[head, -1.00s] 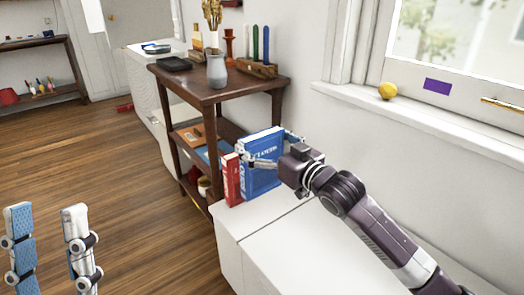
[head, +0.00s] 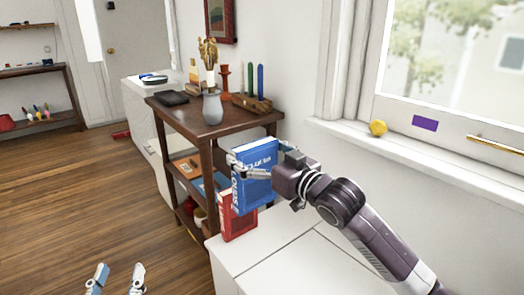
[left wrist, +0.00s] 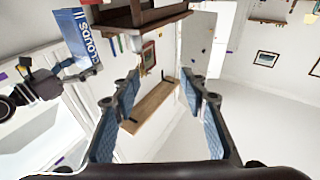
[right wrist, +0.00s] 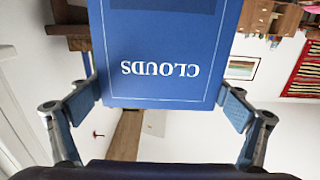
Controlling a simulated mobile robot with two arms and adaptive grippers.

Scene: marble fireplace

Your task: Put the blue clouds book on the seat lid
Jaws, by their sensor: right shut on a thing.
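The blue clouds book (head: 255,180) is upright and slightly tilted in my right gripper (head: 262,162), one finger on each side. It is raised above the white bench; "CLOUDS" shows upside down on its cover in the right wrist view (right wrist: 160,68). It also shows in the left wrist view (left wrist: 78,38). The white seat lid (head: 310,262) is the bench top below my right arm, partly hidden by it. My left gripper (head: 117,279) is open and empty over the floor at the lower left; its parted fingers show in the left wrist view (left wrist: 165,105).
A red book (head: 238,222) stands on the bench's far end, just below the blue book. A dark wooden shelf (head: 205,118) with a vase (head: 212,108) and candles stands behind. The near bench top looks clear.

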